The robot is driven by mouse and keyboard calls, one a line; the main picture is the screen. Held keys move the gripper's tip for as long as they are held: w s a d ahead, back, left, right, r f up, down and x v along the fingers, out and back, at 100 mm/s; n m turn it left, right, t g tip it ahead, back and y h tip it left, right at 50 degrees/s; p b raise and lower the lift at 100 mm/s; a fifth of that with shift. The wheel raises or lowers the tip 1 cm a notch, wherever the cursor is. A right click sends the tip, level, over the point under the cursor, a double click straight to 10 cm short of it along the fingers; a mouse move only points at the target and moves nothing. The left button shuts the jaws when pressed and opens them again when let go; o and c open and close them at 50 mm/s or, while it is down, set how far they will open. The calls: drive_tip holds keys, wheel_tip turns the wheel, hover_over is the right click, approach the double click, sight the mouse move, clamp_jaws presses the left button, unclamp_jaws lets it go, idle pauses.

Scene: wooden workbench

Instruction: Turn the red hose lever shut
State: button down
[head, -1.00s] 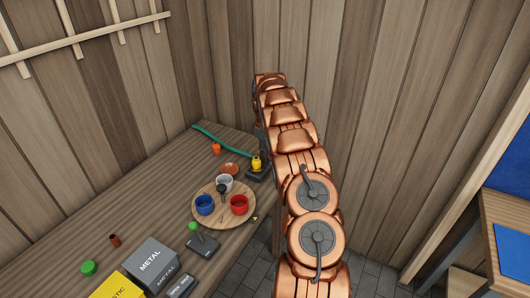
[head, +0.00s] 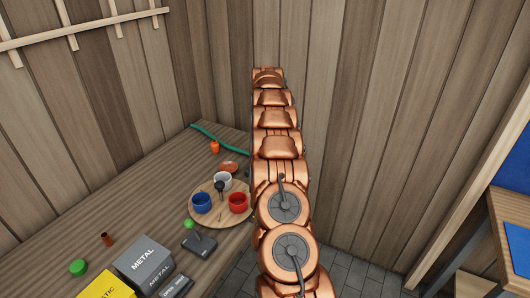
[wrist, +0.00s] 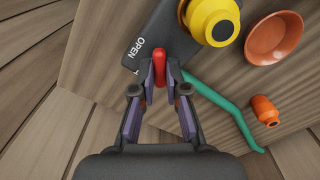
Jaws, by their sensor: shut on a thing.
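The red hose lever (wrist: 160,62) shows in the wrist view, standing on a dark base plate (wrist: 163,24) with the word OPEN printed on it. My gripper (wrist: 160,82) is shut on the red lever, one finger on each side of it. A yellow fitting (wrist: 212,20) with a dark centre sits on the same plate, up and to the right of the lever. The green hose (wrist: 225,104) runs from near the right finger toward the lower right; it also shows in the head view (head: 215,138). In the head view my arm hides the lever, the plate and my gripper.
An orange bowl (wrist: 273,40) and a small orange bottle (wrist: 265,110) lie right of the plate. In the head view, a round board (head: 222,221) carries several cups.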

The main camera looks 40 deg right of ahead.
drive_tip(key=m+b, duration=0.1)
drive_tip(key=m, duration=0.5)
drive_tip(key=shift+m+b, duration=0.45)
drive_tip(key=shift+m, duration=0.35)
drive_tip(key=shift+d, duration=0.1)
drive_tip(key=c, duration=1.2)
unclamp_jaws()
